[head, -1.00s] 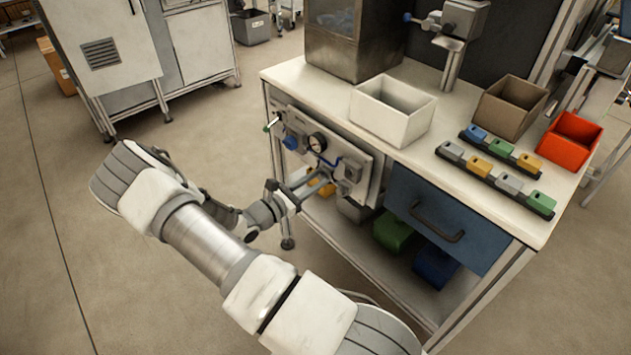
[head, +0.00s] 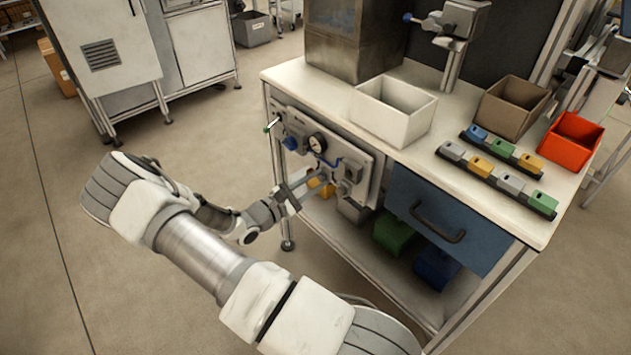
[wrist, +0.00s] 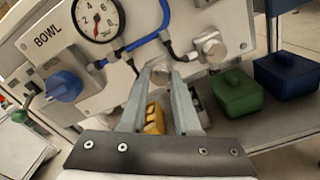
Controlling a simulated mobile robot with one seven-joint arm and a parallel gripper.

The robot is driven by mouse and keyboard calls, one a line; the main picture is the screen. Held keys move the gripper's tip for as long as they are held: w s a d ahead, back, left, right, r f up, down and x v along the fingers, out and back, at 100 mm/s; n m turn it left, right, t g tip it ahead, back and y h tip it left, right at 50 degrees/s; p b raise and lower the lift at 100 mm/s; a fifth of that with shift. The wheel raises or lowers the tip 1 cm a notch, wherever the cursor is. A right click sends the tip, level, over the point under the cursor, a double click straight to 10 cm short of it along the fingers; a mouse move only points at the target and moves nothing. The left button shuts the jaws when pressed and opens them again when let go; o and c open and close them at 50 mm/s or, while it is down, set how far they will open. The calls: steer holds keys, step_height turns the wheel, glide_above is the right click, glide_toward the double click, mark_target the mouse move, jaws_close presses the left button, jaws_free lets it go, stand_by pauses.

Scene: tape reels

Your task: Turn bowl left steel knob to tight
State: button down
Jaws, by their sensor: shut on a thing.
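The panel (wrist: 120,70) marked BOWL is on the bench's left end. It carries a blue knob (wrist: 64,86), a round gauge (wrist: 97,17) and two steel knobs along its lower right part. The left steel knob (wrist: 161,76) is between the fingertips of my gripper (wrist: 162,72) in the wrist view, and the gripper is shut on it. The right steel knob (wrist: 212,49) is free, to the right of the fingers. In the head view my gripper (head: 316,176) reaches the panel's lower edge; the held knob is too small to make out there.
A blue drawer (head: 440,215) is right of the panel. The floor left of the bench is open.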

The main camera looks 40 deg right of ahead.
steer(key=c, duration=0.6)
jaws_free()
steer(key=a, duration=0.5)
steer(key=s+a+p, duration=0.1)
steer(key=a, duration=1.1)
steer(key=shift+s+a+p, duration=0.15)
steer(key=shift+a+p, duration=0.1)
steer(key=shift+p, duration=0.1)
steer(key=shift+r, duration=0.1)
